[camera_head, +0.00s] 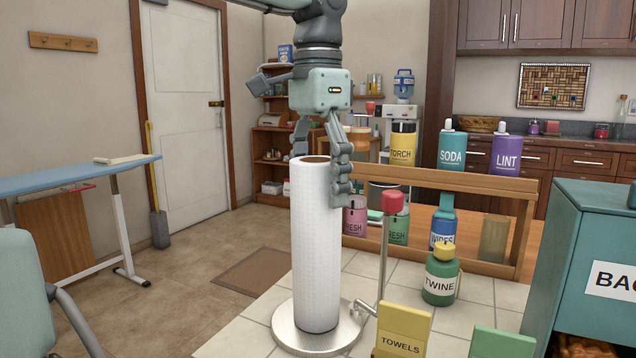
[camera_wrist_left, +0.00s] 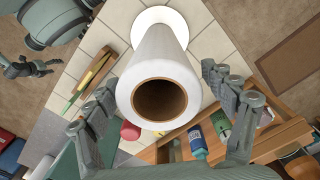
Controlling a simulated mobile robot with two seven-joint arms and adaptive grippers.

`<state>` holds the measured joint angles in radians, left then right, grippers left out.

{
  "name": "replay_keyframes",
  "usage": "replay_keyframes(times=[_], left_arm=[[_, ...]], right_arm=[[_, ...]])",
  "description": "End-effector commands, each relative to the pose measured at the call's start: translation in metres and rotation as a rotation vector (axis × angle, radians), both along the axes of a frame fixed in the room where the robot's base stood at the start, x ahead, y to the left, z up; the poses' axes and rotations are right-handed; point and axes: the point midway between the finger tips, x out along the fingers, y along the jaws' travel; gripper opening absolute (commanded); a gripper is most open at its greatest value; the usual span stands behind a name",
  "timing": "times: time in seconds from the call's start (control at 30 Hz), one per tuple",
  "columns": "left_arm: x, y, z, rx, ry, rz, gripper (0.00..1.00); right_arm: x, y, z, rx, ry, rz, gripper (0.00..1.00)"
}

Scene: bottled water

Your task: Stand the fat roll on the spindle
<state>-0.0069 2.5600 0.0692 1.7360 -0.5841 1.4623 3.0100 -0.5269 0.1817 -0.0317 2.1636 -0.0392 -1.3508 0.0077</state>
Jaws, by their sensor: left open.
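The fat white roll (camera_head: 316,240) stands upright on the round metal base (camera_head: 285,337) of the holder. A side post with a red knob (camera_head: 392,202) rises beside it. My left gripper (camera_head: 318,150) points down at the roll's top, open, with fingers on either side. In the left wrist view the roll's end (camera_wrist_left: 158,100) lies between the spread fingers, with gaps visible. Its core looks dark and hollow; the spindle is hidden. What looks like my right gripper (camera_wrist_left: 30,68) shows small at the wrist view's left; its jaw state is unclear.
A yellow TOWELS card (camera_head: 402,332) stands close in front of the base. A green TWINE bottle (camera_head: 440,275) is to the right. A wooden rack (camera_head: 440,180) with bottles stands behind. A teal cabinet (camera_head: 590,250) is at far right.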

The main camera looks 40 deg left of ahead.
Motion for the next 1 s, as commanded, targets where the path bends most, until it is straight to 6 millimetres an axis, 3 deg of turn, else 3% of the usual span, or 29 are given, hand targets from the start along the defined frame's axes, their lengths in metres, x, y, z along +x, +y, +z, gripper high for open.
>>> replay_keyframes(times=[0.27,0.7,1.0], left_arm=[[0.001,0.000,0.008,0.000,-0.002,0.000,0.82],[0.000,0.000,0.097,-0.001,-0.002,0.001,0.82],[0.000,0.000,0.123,0.001,0.000,0.000,0.82]], right_arm=[[0.000,-0.001,-0.003,0.001,-0.001,0.001,0.69],[0.000,0.001,-0.037,0.019,0.024,0.002,0.69],[-0.001,0.002,-0.050,0.025,0.029,0.002,0.69]])
